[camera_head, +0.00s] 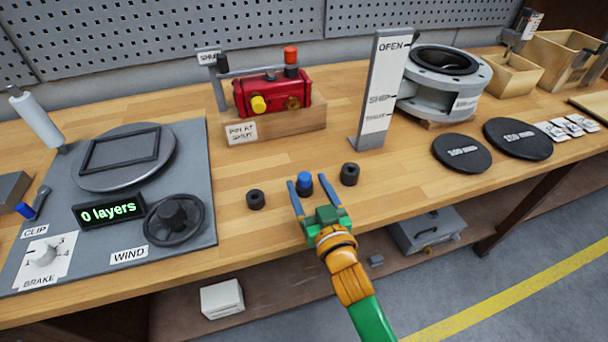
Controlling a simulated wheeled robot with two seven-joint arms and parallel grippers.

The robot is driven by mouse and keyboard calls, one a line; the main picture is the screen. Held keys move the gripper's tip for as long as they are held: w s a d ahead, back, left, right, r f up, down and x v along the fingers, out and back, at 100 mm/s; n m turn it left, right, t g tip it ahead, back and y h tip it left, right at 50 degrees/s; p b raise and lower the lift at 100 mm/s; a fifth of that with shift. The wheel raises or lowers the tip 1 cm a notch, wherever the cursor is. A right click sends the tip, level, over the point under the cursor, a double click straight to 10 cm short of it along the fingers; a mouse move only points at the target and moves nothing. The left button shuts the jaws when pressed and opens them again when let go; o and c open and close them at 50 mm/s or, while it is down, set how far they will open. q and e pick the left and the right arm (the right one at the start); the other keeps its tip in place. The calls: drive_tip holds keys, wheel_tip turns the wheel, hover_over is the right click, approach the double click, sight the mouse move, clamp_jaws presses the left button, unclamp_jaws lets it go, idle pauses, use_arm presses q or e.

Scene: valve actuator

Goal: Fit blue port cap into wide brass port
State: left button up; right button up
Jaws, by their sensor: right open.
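The blue port cap (304,178) stands upright on the wooden bench, with a darker lower part. My right gripper (309,182) is open, with one finger on each side of the cap; I cannot tell whether either finger touches it. The red valve actuator (275,92) sits on a wooden block at the back of the bench. A brass port (292,103) shows on its front at the right, and a yellow cap (258,105) is at its front left. An orange-red cap (291,55) stands on top. My left gripper is out of view.
Black round pieces stand left (256,199) and right (350,174) of the blue cap. An upright OPEN sign (381,90) stands right of the actuator block (310,121). A grey winding plate (190,225) covers the left. Bare bench lies between the cap and the block.

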drive_tip(key=shift+f+x, duration=0.2)
drive_tip(key=shift+x, duration=0.7)
drive_tip(key=shift+s+d+r, duration=0.1)
clamp_jaws()
